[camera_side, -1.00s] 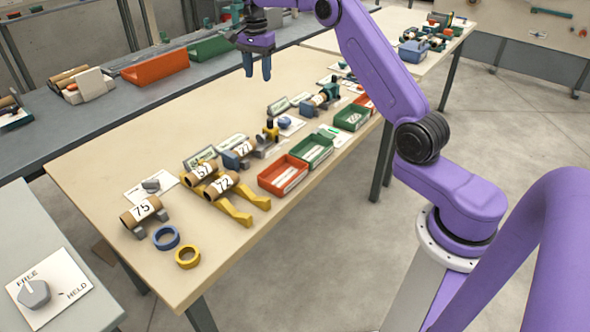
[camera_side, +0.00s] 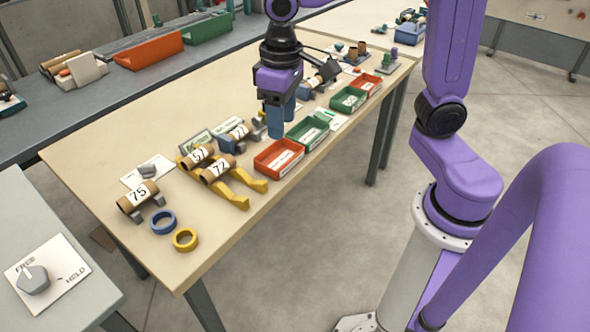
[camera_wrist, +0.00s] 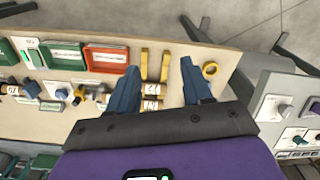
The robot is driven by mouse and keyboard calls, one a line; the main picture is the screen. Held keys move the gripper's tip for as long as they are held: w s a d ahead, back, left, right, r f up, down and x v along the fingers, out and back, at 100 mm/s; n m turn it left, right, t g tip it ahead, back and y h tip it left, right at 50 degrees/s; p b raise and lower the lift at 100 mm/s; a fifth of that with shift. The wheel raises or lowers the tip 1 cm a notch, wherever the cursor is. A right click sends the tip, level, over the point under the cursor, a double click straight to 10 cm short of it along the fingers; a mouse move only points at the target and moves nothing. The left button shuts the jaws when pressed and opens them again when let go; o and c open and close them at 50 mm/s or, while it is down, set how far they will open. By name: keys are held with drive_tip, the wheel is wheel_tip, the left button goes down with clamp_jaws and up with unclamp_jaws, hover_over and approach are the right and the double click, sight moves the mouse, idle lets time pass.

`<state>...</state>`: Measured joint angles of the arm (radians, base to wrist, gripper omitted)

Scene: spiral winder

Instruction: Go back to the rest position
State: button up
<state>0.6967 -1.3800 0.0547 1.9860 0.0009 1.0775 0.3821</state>
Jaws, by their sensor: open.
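My gripper (camera_side: 280,119) hangs over the wooden table (camera_side: 330,118) in the side view, near the green tray, with its blue fingers pointing down. In the wrist view my gripper (camera_wrist: 165,82) has its two blue fingers spread apart, with nothing held between them. Two tubes rest on a yellow two-pronged stand (camera_side: 240,192): the tube marked 72 (camera_side: 217,169) and another labelled tube (camera_side: 195,155) behind it. A tube marked 75 (camera_side: 138,196) lies on a grey cradle at the table's left.
A blue ring (camera_side: 163,212) and a yellow ring (camera_side: 185,231) lie near the front left edge. A red tray (camera_side: 290,151), a green tray (camera_side: 318,127) and more trays line the front edge. A dial panel (camera_side: 48,274) stands at lower left. Open floor lies in front.

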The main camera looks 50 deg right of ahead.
drive_tip(key=s+d+f+n, duration=0.2)
drive_tip(key=s+n, duration=0.2)
drive_tip(key=s, duration=0.4)
drive_tip(key=s+d+f+n, duration=0.2)
drive_tip(key=s+n, duration=0.3)
drive_tip(key=s, duration=0.4)
drive_tip(key=shift+d, duration=0.5)
